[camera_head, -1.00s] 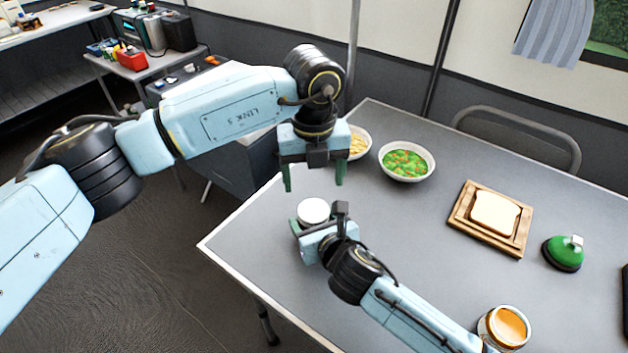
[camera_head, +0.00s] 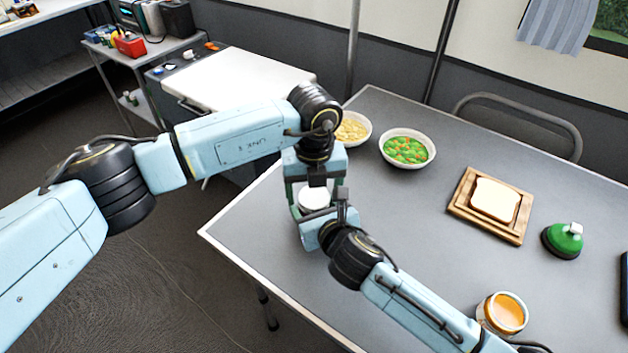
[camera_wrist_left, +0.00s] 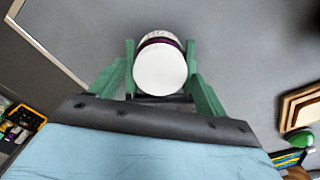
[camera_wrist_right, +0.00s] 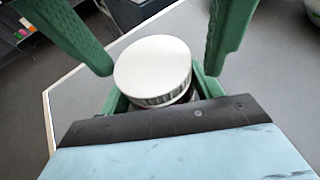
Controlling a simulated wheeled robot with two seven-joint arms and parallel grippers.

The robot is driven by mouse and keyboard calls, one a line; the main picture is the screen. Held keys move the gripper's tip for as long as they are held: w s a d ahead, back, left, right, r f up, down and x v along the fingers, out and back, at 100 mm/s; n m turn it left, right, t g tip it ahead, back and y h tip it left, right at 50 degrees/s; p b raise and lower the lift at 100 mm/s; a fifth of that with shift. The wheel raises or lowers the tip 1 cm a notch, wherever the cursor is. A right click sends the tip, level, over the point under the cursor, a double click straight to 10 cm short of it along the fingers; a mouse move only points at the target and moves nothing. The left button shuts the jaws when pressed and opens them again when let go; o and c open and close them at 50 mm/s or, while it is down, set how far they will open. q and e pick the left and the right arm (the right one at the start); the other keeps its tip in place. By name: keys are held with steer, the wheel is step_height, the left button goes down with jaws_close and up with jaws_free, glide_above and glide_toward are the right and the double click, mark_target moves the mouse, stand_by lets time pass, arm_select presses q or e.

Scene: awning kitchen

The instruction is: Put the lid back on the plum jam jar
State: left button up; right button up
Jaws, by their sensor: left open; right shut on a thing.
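The plum jam jar (camera_wrist_left: 160,37) shows as a thin dark purple band under its white lid in the left wrist view. The white lid (camera_head: 314,199) sits flat on top of the jar, and it also shows in the right wrist view (camera_wrist_right: 153,66). I cannot tell how tightly it sits. My right gripper (camera_head: 318,217) is shut on the jar near the table's left edge. My left gripper (camera_head: 316,193) is open and points down over the jar, its fingers on either side of the lid and apart from it. Most of the jar's body is hidden by the grippers.
On the grey table (camera_head: 400,225) stand a bowl of pale food (camera_head: 352,129), a bowl of green and orange vegetables (camera_head: 407,149), a wooden board (camera_head: 519,231) with bread (camera_head: 494,200), a green bell-shaped thing (camera_head: 563,240) and an orange-topped jar (camera_head: 503,313). The table's middle is clear.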

arm_select(q)
steer(key=c, duration=1)
steer(key=m, duration=0.3)
steer(key=o, duration=1.1)
steer(key=shift+r, duration=0.1)
